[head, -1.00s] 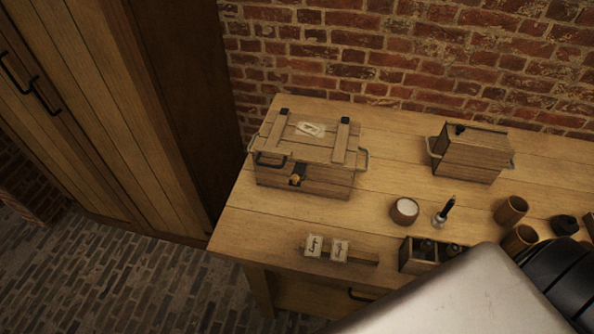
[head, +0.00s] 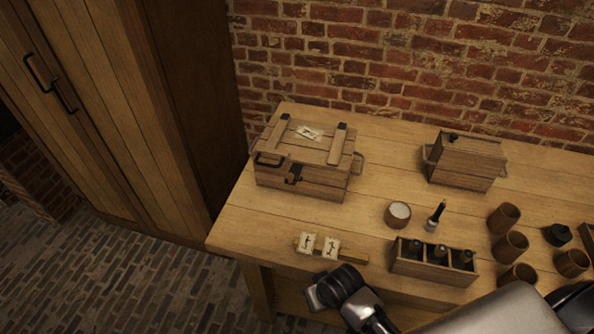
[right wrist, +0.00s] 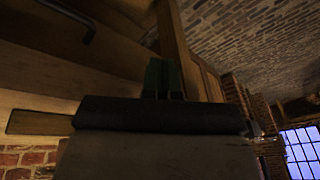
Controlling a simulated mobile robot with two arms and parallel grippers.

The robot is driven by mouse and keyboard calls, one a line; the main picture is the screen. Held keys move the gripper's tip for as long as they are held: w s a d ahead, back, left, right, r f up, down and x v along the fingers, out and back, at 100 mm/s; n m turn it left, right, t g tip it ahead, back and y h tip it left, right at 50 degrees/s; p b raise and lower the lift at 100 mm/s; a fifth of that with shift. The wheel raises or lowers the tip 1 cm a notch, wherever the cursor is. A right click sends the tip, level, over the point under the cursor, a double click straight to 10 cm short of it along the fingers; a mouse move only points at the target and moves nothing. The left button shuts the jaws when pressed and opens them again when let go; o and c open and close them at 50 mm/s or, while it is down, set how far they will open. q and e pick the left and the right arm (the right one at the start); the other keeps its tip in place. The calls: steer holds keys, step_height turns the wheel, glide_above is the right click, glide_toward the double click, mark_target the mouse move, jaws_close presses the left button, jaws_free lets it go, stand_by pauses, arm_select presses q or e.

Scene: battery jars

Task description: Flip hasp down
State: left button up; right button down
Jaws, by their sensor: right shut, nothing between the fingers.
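A wooden box (head: 320,185) with a plank lid (head: 292,148) stands at the back left of the table in the head view. The lid is down and carries two battens and a paper label. A dark metal loop (head: 268,162) sits at the lid's front left edge, and a dark fitting (head: 294,176) is on the front wall; I cannot tell which is the hasp. My right gripper (right wrist: 163,80) shows in the right wrist view, fingers together and empty, away from the box. My left gripper is not in view.
My dark arm part is at the table's front edge. A smaller wooden box (head: 466,163) stands at the back right.

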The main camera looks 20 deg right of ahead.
steer(key=shift+m+y, duration=0.5)
steer(key=w+a+r, duration=0.1)
steer(key=w+r, duration=0.1)
steer(key=w, duration=0.1)
steer(key=w+a+r, duration=0.1)
steer(key=w+r, duration=0.2)
steer(key=w+a+r, duration=0.2)
steer(key=w+r, duration=0.1)
steer(key=shift+w+a, duration=0.1)
steer(key=shift+w, duration=0.2)
steer(key=w+a+r+m, duration=0.1)
steer(key=w+r+m, duration=0.1)
steer(key=w+r, duration=0.65)
step_height(320, 180, up, 19)
steer(key=m+h, duration=0.4)
steer(key=m, duration=0.1)
glide_above(291, 174)
steer(key=s+a, duration=0.1)
steer(key=s, duration=0.1)
steer(key=shift+s+a+g, duration=0.1)
steer(key=shift+a+g, duration=0.1)
steer(key=shift+g, duration=0.2)
steer(key=shift+f, duration=0.1)
